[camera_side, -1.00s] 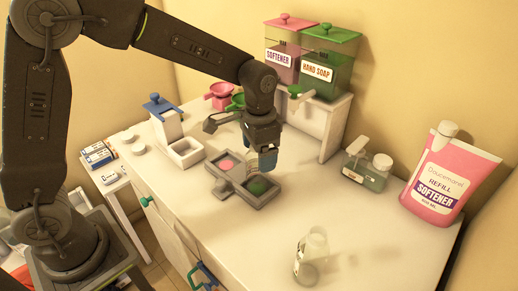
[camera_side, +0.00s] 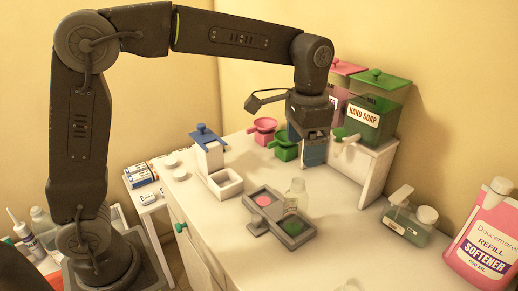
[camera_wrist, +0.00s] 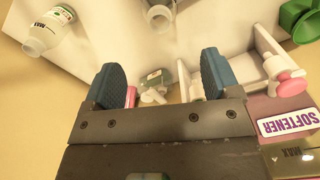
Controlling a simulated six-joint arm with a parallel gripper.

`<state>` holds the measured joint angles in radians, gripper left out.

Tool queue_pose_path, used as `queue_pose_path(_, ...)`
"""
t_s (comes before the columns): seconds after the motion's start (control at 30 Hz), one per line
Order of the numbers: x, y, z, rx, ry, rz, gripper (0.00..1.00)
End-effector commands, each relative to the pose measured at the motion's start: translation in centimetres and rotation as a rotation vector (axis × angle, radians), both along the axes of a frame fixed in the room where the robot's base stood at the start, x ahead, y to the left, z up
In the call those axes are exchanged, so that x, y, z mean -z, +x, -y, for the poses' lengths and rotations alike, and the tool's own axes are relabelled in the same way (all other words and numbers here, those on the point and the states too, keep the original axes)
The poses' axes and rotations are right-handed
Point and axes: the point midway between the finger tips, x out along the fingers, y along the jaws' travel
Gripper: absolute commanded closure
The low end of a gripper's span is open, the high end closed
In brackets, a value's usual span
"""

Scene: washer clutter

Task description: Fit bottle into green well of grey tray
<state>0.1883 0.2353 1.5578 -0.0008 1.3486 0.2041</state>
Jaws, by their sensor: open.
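The grey tray (camera_side: 262,225) lies on the white counter, with a pink well (camera_side: 263,201) and a green well (camera_side: 292,228). A clear bottle (camera_side: 296,190) stands upright at the green well in the side view; its see-through base makes it hard to tell how deeply it sits. My gripper (camera_side: 312,160) is above and behind the tray, apart from the bottle and near the green dispenser spout. In the wrist view its blue fingers (camera_wrist: 161,85) are spread apart with nothing held between them.
The dispenser stand (camera_side: 375,175) with the green hand soap tank (camera_side: 372,105) is close behind my gripper. A green funnel (camera_side: 285,148) and a pink funnel (camera_side: 264,130) stand to its left. A softener pouch (camera_side: 480,235) is at right.

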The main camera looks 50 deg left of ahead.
Motion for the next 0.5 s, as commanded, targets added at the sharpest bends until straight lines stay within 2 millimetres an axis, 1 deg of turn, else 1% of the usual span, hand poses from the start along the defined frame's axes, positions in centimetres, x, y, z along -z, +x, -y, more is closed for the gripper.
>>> queue_pose_path(0.07,-0.2,-0.2,-0.1,-0.004,-0.001,0.005,0.18)
queue_pose_path(0.13,-0.6,-0.9,-0.6,-0.017,-0.004,0.022,0.18)
queue_pose_path(0.17,-0.9,-1.4,-0.8,-0.026,-0.006,0.033,0.18)
queue_pose_path(0.23,-1.6,-3.0,-1.7,-0.057,-0.013,0.071,0.18)
queue_pose_path(0.27,-1.9,-3.8,-2.1,-0.073,-0.018,0.093,0.18)
queue_pose_path(0.33,-2.5,-6.2,-3.3,-0.116,-0.028,0.145,0.18)
queue_pose_path(0.43,-2.6,-9.7,-4.7,-0.181,-0.043,0.227,0.18)
queue_pose_path(0.5,-2.3,-12.1,-5.6,-0.225,-0.054,0.282,0.18)
